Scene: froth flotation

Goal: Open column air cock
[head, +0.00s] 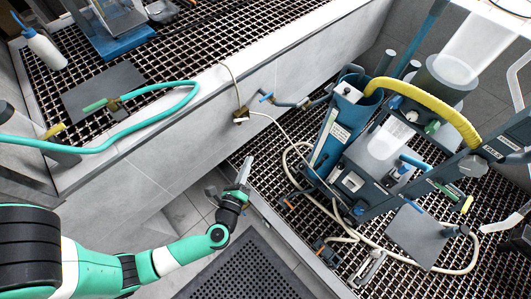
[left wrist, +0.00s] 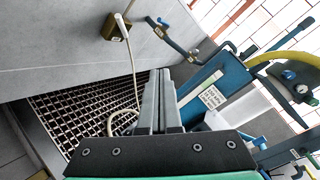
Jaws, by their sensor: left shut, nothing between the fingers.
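A small cock with a blue lever (head: 266,98) sits on a grey pipe along the grey wall. It also shows at the top of the left wrist view (left wrist: 163,21). A brass fitting (head: 240,116) with a pale hose is on the wall to its left and shows in the left wrist view too (left wrist: 116,27). No label tells me which valve is the column air cock. My left gripper (head: 244,168) is shut and empty, below the wall and apart from these fittings. Its fingers (left wrist: 158,100) lie together in the left wrist view. My right gripper is not in view.
A blue flotation rig (head: 335,135) with a yellow hose (head: 435,100) stands on the right grating. Pale hose loops (head: 455,270) lie around it. A teal hose (head: 185,95) and a wash bottle (head: 45,48) are on the upper left bench. A black mat (head: 250,270) covers the floor.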

